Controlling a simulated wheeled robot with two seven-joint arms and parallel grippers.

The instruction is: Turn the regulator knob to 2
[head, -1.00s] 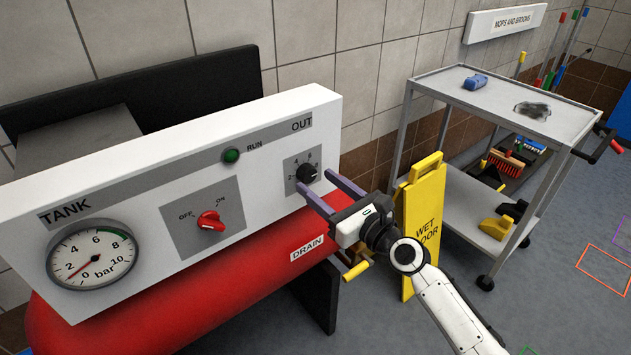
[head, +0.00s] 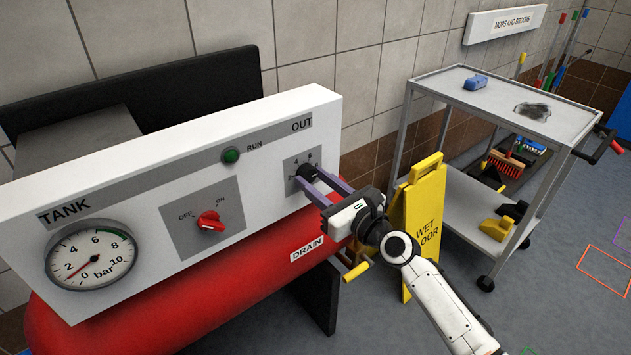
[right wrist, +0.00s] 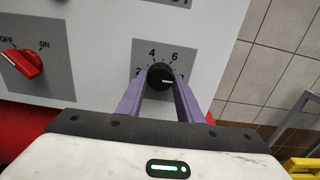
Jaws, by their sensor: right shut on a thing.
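The black regulator knob (head: 306,172) sits on the grey OUT plate at the right end of the white panel (head: 130,230). In the right wrist view the knob (right wrist: 160,77) shows between the fingers, with a dial marked 2, 4 and 6 visible around it. Its white pointer mark faces right, past the 6; the figure there is hidden by a finger. My right gripper (head: 308,178) is shut on the knob, with a purple finger on either side of it; the gripper also shows in the right wrist view (right wrist: 160,84). My left gripper is out of view.
A red OFF/ON switch (head: 211,221) and a pressure gauge (head: 91,257) are on the panel to the left. The red tank (head: 200,300) lies below. A yellow wet-floor sign (head: 422,225) stands close by my right arm, with a grey cart (head: 500,110) behind it.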

